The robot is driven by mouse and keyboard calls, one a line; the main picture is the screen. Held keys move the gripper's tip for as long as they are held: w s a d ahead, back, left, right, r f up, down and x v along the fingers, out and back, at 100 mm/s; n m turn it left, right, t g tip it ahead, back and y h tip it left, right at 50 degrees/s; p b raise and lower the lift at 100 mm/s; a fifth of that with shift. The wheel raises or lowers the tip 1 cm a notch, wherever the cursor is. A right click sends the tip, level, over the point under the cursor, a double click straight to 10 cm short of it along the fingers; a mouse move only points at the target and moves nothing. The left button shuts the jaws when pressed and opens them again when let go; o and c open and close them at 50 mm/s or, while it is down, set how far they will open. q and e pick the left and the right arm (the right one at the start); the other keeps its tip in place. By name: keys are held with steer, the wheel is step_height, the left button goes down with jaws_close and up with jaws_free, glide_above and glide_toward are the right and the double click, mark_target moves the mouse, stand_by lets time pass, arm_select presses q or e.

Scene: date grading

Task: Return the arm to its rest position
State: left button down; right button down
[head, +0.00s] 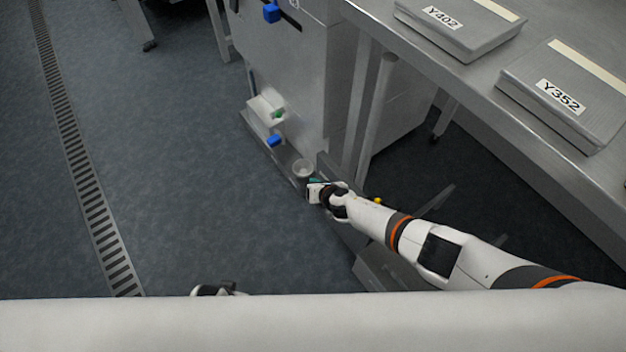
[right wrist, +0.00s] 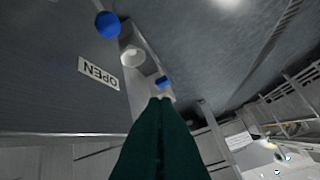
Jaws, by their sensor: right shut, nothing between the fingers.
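My right arm (head: 440,252) reaches in from the right in the head view, stretched out low beside the grey metal machine (head: 285,75). Its gripper (head: 312,190) is close to a small whitish cup (head: 303,168) on the machine's low ledge. In the right wrist view the two dark green fingers (right wrist: 160,102) lie together with nothing between them. The cup (right wrist: 132,56) also shows there, beyond the fingertips. My left gripper cannot be made out; only a small dark and white piece shows at the bottom of the head view.
A metal table (head: 480,75) with boxes labelled Y402 (head: 462,28) and Y352 (head: 565,95) stands above and right of the arm. An OPEN label (right wrist: 98,72) shows. The floor at left is clear.

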arm_select(q)
steer(key=shift+s+f, duration=0.15)
steer(key=shift+f, duration=0.2)
arm_select(e)
steer(key=shift+r, duration=0.1)
